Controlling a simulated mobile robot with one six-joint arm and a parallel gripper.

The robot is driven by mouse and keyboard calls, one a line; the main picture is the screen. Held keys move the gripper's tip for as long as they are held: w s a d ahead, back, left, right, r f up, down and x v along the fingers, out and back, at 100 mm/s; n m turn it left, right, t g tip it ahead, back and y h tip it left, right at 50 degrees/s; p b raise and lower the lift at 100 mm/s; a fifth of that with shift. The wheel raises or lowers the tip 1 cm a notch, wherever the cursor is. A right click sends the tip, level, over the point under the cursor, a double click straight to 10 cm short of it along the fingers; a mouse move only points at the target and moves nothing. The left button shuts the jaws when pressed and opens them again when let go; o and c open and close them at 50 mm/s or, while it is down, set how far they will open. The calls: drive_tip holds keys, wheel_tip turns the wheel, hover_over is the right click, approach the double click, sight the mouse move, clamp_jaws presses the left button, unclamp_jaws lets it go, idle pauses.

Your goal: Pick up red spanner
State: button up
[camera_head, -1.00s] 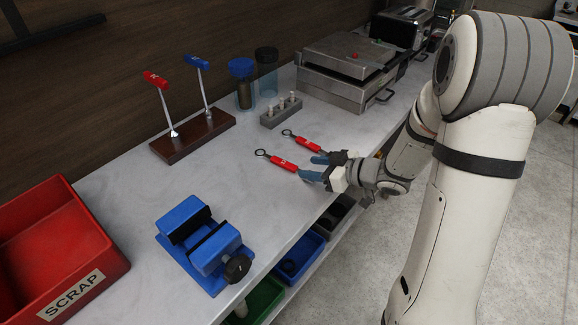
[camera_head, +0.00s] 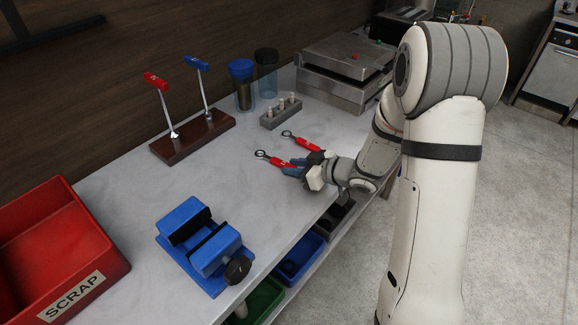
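Two red-handled spanners with dark ring ends lie close together on the grey worktop. The nearer red spanner (camera_head: 275,161) has its ring end pointing left, and the right end of its handle is at my fingers. The farther red spanner (camera_head: 302,142) lies just behind it, its right end close to my far finger. My gripper (camera_head: 297,166) is low over the worktop near the front edge. Its blue-grey fingers are apart and point left, at the handle end of the nearer spanner. The fingers partly hide the handle ends, and no grip on either is visible.
A blue vise (camera_head: 205,245) stands front left, with a red SCRAP bin (camera_head: 60,250) beyond it. A wooden stand (camera_head: 192,137) holds red and blue T-handled tools. A grey block with pegs (camera_head: 280,112) and a metal appliance (camera_head: 345,70) are behind. The middle worktop is clear.

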clamp_jaws()
drive_tip(key=shift+r, duration=0.1)
